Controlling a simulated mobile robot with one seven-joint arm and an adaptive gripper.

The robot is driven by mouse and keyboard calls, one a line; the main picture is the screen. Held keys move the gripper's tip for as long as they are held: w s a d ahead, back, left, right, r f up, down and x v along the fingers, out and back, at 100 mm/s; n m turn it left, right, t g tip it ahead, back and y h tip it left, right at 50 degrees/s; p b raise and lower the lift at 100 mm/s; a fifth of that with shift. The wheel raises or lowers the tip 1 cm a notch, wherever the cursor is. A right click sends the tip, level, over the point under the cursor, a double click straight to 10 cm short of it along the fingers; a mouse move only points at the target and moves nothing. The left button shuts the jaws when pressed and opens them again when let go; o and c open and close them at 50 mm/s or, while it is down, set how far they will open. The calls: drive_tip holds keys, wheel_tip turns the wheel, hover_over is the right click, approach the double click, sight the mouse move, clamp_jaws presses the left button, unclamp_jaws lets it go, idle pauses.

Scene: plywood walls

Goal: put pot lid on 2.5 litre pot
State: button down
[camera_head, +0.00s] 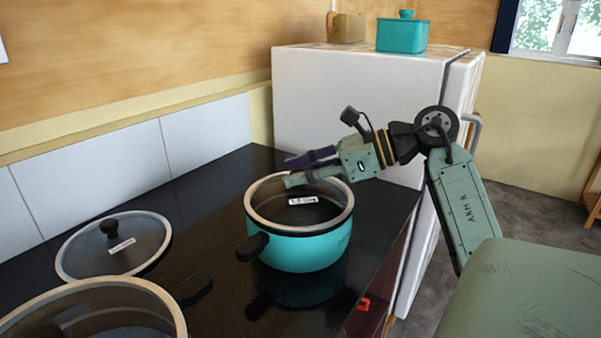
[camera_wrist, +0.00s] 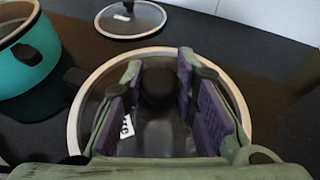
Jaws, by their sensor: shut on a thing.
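The teal pot (camera_head: 305,250) stands on the dark counter in the middle of the head view, with a black handle at its front left. A clear glass lid (camera_head: 322,209) with a pale rim and a white label lies level at the pot's mouth. I cannot tell whether it is fully seated. The lid (camera_wrist: 128,150) fills the middle of the wrist view. My gripper (camera_head: 291,171) is above the lid, and its purple-padded fingers (camera_wrist: 160,65) are shut on the lid's black knob (camera_wrist: 158,88). The fingers hide the knob in the head view.
A larger pot (camera_head: 178,318) stands at the lower left; its teal side (camera_wrist: 30,80) shows in the wrist view. Another glass lid (camera_head: 90,254) lies on the counter behind it. A white fridge (camera_head: 340,100) stands behind my arm. The counter's back is clear.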

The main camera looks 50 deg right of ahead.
drive_tip(key=shift+f, duration=0.15)
drive_tip(key=c, duration=1.2)
unclamp_jaws()
drive_tip(key=shift+s, duration=0.1)
drive_tip(key=v, duration=1.2)
